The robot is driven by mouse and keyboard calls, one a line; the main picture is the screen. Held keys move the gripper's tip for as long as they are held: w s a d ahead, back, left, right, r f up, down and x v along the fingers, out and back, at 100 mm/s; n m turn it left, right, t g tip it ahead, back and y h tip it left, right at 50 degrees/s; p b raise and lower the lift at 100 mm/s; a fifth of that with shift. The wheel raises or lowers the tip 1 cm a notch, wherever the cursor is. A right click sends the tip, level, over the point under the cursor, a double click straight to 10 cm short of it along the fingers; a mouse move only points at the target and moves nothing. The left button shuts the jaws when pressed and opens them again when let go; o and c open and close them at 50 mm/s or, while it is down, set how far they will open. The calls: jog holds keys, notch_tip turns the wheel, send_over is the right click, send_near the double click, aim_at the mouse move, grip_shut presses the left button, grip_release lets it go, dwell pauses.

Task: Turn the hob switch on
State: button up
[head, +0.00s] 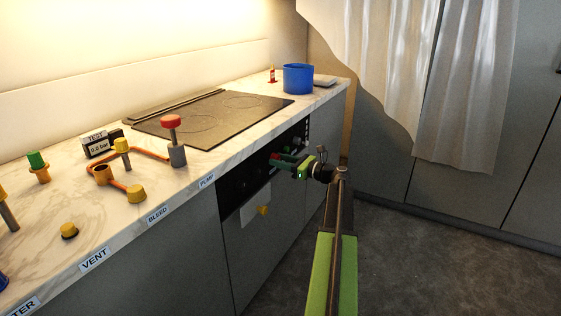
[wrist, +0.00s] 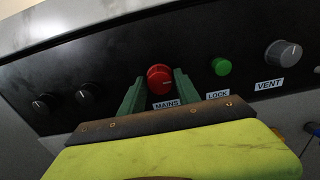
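The black control panel (wrist: 60,72) carries a red knob labelled MAINS (wrist: 159,80), a green button labelled LOCK (wrist: 221,66), a grey knob labelled VENT (wrist: 283,53) and two black knobs (wrist: 87,95). No label reading "hob" shows, so I cannot tell which control is the hob switch. My gripper (wrist: 159,74) is open, its green fingers on either side of the red MAINS knob with gaps beside it. I cannot tell how far the tips reach. In the head view my gripper (head: 280,161) is at the front panel (head: 238,186), below the black hob (head: 238,116).
The marble worktop (head: 75,195) holds a blue pot (head: 298,79), a red-topped valve (head: 172,138), orange piping (head: 150,154) and a small TEST gauge (head: 97,144). A pale curtain (head: 465,90) hangs at the right. The grey floor (head: 430,245) is clear.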

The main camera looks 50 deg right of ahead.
grip_shut()
jog(key=shift+n, duration=9)
jog(key=shift+o, duration=2.2)
grip_release()
